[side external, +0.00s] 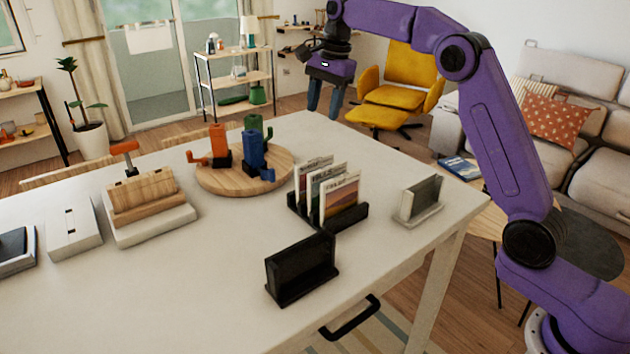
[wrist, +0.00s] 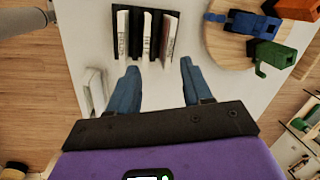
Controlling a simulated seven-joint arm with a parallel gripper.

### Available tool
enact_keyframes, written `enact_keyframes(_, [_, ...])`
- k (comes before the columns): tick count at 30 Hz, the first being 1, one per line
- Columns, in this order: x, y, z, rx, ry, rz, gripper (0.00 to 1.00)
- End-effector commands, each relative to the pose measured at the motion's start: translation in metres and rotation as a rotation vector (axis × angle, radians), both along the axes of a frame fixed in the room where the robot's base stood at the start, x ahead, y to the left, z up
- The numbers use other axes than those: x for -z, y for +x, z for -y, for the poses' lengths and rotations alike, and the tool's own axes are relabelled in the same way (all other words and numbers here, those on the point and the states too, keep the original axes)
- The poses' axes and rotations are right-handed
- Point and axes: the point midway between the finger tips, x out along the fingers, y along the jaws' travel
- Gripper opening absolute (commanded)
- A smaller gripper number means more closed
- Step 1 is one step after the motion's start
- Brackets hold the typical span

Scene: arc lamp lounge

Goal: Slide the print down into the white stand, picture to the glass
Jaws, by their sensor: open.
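Three prints stand upright in a black slotted rack (side external: 352,218); the nearest print (side external: 342,200) shows an orange and dark picture with lettering on top. In the wrist view the prints (wrist: 147,35) appear edge-on in the rack. The white stand (side external: 425,214), with a greyish upright pane, is right of the rack near the table's edge; it also shows at the left in the wrist view (wrist: 97,92).
A black holder (side external: 300,270) stands at the front of the table (side external: 215,265). A round wooden board (side external: 215,181) with orange, blue and green pieces lies left of the rack. A wooden block on a white base (side external: 150,222) and a white box (side external: 72,228) stand further left.

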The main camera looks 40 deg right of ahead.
Motion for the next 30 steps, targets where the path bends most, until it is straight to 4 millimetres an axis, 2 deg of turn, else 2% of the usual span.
enact_keyframes(3, [-0.001, 0.011, 0.018, 0.112, 0.012, -0.001, 0.49])
enact_keyframes(8, [-0.001, 0.016, 0.029, 0.175, 0.019, -0.005, 0.49])
enact_keyframes(11, [0.006, 0.017, 0.029, 0.181, 0.020, -0.007, 0.49])
enact_keyframes(14, [0.020, 0.018, 0.027, 0.179, 0.020, -0.007, 0.49])
enact_keyframes(24, [0.083, 0.026, 0.019, 0.177, 0.019, -0.008, 0.49])
enact_keyframes(30, [0.110, 0.030, 0.016, 0.176, 0.019, -0.007, 0.49])
